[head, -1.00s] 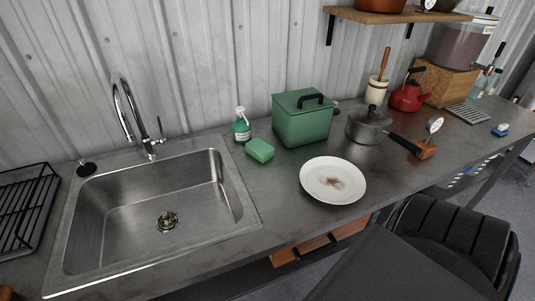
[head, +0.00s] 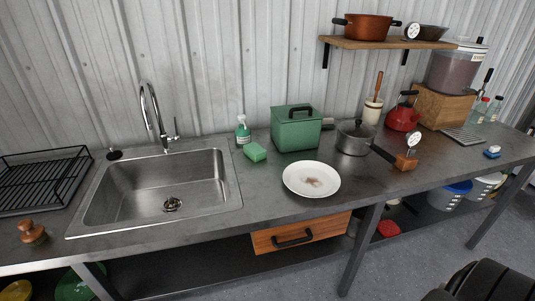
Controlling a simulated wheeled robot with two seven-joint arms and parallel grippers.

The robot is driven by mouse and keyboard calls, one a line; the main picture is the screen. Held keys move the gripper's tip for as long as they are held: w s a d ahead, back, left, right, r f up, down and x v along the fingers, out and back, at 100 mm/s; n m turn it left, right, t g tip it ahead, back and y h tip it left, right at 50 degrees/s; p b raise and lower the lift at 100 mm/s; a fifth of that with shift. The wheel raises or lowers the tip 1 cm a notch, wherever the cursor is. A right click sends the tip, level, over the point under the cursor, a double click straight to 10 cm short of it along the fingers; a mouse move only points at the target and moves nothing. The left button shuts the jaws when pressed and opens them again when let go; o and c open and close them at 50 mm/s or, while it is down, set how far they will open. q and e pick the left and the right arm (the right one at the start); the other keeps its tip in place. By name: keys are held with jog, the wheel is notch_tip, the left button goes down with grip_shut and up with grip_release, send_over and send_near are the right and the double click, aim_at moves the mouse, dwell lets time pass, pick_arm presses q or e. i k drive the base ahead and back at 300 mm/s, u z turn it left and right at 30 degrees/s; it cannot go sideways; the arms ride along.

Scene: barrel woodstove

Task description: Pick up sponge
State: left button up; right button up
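The green sponge (head: 255,152) lies on the metal counter, between the sink and a white plate. It sits just in front of a small green soap bottle (head: 243,130) and to the left of a green lidded box (head: 296,129). Nothing covers the sponge. Neither of my grippers shows in the head view. A dark arm part of mine shows at the bottom right corner.
The steel sink (head: 110,222) with its tall faucet (head: 157,117) is left of the sponge. A stained white plate (head: 297,190) lies right of it. A saucepan (head: 354,140) and a red kettle (head: 404,115) stand farther right. A wooden drawer (head: 301,234) is below the counter.

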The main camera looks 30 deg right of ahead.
aim_at(256, 153)
jog(key=z, duration=1.75)
jog(key=i, duration=0.5)
